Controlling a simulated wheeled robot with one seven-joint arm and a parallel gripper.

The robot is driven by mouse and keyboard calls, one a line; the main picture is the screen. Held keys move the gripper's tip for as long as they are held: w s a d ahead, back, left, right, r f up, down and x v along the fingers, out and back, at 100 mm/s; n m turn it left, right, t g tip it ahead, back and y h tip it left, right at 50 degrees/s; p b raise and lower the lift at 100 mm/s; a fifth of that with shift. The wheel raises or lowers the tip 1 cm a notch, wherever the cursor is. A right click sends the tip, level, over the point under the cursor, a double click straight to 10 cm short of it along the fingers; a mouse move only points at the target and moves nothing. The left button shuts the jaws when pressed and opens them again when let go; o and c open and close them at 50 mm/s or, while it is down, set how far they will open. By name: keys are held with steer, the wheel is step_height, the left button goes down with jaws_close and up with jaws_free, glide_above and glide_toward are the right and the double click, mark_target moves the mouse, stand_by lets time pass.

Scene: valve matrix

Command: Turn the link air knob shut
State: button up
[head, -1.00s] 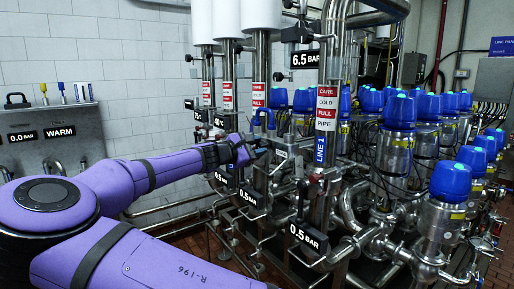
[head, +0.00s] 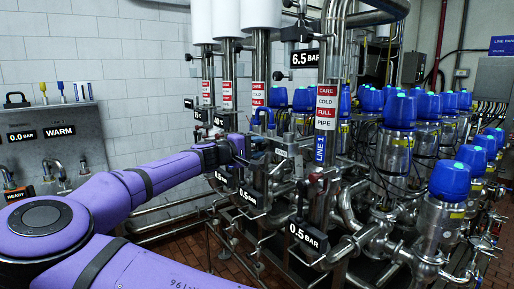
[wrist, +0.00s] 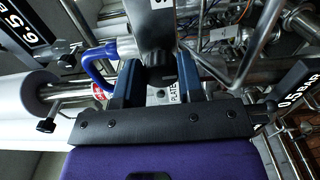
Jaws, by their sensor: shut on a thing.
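My gripper (head: 240,152) reaches in among the pipes in the head view, left of the LINE 1 pipe. In the wrist view my gripper (wrist: 158,78) has its two blue-grey fingers on either side of a small black knob (wrist: 159,76) and is shut on it. The knob sits on a grey metal fitting, with a white PLATE label (wrist: 174,92) beside it. I cannot read a link air label or tell how far the knob is turned. In the head view the knob is hidden or too small to make out.
A blue curved handle (wrist: 95,68) is close to the left finger in the wrist view. The LINE 1 pipe (head: 320,150) stands right of my gripper, with several blue-capped valves (head: 398,112) beyond. A 0.5 BAR tag (head: 304,237) hangs in front.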

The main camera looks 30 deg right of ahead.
steer(key=shift+m, duration=0.3)
steer(key=o, duration=0.9)
